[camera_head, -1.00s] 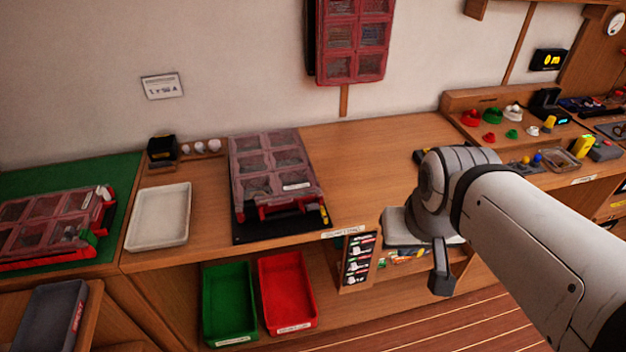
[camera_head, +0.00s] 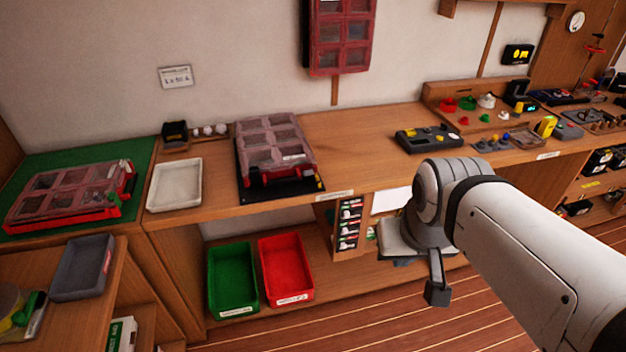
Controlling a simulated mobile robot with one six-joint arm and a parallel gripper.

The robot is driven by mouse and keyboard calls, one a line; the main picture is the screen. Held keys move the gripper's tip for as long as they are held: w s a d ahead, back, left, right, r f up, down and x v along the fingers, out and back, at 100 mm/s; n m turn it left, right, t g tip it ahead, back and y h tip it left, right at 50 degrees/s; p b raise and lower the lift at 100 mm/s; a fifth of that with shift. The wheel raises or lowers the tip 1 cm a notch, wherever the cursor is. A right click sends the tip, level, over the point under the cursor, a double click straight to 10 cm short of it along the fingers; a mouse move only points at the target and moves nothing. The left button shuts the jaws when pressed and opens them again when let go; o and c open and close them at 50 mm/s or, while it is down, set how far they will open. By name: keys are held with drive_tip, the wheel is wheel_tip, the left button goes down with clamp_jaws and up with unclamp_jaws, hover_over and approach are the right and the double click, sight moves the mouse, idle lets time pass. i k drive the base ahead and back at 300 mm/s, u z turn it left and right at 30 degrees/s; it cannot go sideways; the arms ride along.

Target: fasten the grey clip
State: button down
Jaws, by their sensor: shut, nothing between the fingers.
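I cannot pick out a grey clip for certain in this view. A case with a clear, divided lid and red edges (camera_head: 270,143) lies on a black mat (camera_head: 285,190) on the wooden bench, its front edge towards me. A similar red-edged case (camera_head: 66,192) lies on the green mat at the left. The clips on their fronts are too small to tell open from fastened. My gripper (camera_head: 437,294) points down at the right, in front of the bench and well away from both cases. It is shut and empty.
A white tray (camera_head: 174,185) stands between the cases. Green (camera_head: 232,277) and red (camera_head: 285,268) bins sit on the lower shelf. A grey bin (camera_head: 82,267) is at the front left. A dark device (camera_head: 428,138) is on the bench.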

sight(308, 173)
drive_tip(key=k, duration=1)
drive_tip(key=u, duration=0.65)
drive_tip(key=i, duration=1.65)
drive_tip(key=z, duration=0.75)
